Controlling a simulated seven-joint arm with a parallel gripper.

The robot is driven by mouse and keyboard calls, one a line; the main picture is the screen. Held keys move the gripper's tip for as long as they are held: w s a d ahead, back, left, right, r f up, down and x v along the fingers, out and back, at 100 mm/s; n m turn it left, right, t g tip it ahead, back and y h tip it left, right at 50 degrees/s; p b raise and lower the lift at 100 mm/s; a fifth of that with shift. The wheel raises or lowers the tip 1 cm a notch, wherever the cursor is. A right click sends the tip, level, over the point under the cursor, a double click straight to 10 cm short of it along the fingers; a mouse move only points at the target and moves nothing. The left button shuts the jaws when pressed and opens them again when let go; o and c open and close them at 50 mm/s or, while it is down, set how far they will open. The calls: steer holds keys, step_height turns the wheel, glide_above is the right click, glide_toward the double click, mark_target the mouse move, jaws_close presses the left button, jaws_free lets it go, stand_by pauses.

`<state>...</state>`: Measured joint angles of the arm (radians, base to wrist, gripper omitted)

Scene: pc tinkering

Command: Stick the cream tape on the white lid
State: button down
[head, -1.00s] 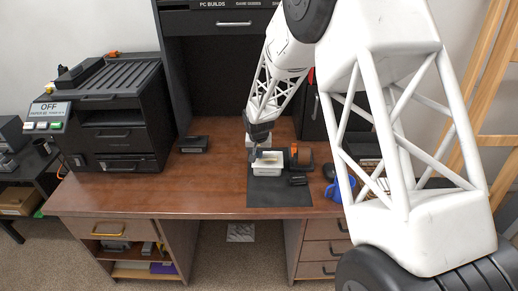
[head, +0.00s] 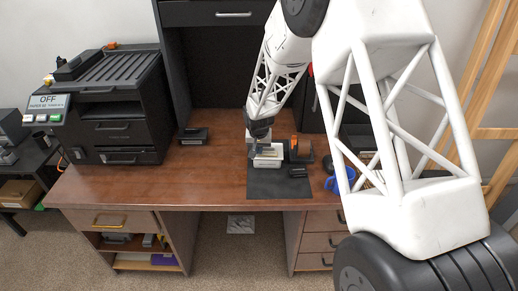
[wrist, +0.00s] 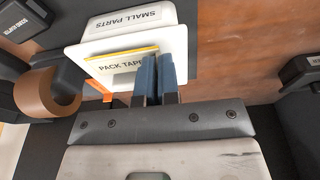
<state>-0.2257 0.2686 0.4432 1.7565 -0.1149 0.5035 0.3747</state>
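The white lid (wrist: 177,80) tops a white box whose front reads SMALL PARTS; the box (head: 267,160) also shows in the head view on a dark mat. A cream strip marked PACK TAPE (wrist: 112,66), with a yellow edge, lies over the lid; I cannot tell if its whole underside touches. My gripper (wrist: 157,62) has its blue fingertips close together over the lid at the strip's right end. They hide that end. My gripper also shows in the head view (head: 261,142), right above the box.
A brown tape roll (wrist: 48,92) sits in its holder left of the box in the wrist view. A black block (head: 298,172) stands on the mat (head: 275,188). A black stapler-like item (head: 193,136) is farther left.

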steer(key=shift+f, duration=0.45)
stand_by(1.1)
steer(key=c, duration=1.3)
jaws_free()
steer(key=shift+o, duration=0.2)
step_height(320, 180, up, 8)
steer(key=s, duration=0.1)
steer(key=shift+s+f, duration=0.15)
steer(key=shift+s, duration=0.05)
